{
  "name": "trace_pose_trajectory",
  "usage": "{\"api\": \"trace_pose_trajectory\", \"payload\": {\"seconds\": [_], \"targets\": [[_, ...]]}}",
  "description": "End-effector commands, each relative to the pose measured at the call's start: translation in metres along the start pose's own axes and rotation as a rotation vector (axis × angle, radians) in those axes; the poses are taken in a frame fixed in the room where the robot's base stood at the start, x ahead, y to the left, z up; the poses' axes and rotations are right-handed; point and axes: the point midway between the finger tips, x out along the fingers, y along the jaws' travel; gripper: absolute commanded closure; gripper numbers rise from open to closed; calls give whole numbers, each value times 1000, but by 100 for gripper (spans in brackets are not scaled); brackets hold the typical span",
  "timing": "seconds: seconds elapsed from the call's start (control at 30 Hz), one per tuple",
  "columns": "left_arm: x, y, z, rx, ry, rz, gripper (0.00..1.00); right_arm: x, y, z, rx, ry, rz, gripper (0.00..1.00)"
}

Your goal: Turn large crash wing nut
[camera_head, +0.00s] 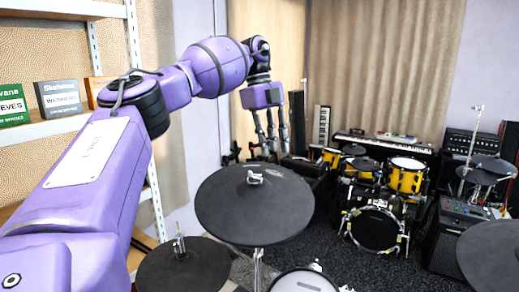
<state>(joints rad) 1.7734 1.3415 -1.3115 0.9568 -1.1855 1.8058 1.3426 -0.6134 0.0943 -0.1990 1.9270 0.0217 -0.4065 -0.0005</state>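A large black cymbal pad (250,215) stands in the middle front of the head view, on a stand. A pale wing nut (254,178) sits at its centre, on top. My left arm reaches in from the left, and its purple gripper (271,150) points down. The gripper is above and seemingly beyond the wing nut, apart from it. Its fingers are spread with nothing visible between them. My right gripper is out of view.
A smaller cymbal pad (160,272) is at lower left, another (492,262) at the right edge. A white drum head (303,281) is at bottom centre. A yellow drum kit (405,175) and keyboard (385,147) stand behind. Shelves (45,132) line the left.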

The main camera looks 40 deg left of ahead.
Motion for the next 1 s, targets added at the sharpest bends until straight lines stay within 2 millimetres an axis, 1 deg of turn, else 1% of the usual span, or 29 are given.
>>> {"api": "trace_pose_trajectory", "payload": {"seconds": [0.03, 0.1, 0.2, 0.27, 0.37, 0.6, 0.73, 0.83, 1.0], "targets": [[4, 9, 22, -49, -75, 38, 75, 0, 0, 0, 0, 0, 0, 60], [3, 17, 42, -95, -151, 65, 75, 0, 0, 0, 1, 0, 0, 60], [0, 23, 56, -132, -209, 81, 75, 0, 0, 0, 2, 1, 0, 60], [1, 25, 59, -148, -223, 87, 75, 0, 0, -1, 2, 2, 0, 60], [9, 26, 60, -157, -220, 86, 75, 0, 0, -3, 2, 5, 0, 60], [46, 30, 67, -154, -218, 85, 75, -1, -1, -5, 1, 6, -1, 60], [63, 31, 70, -153, -217, 85, 75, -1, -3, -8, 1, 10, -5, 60], [71, 31, 72, -153, -217, 83, 75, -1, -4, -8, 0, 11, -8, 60], [75, 31, 73, -153, -216, 83, 75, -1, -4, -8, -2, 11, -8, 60]]}}
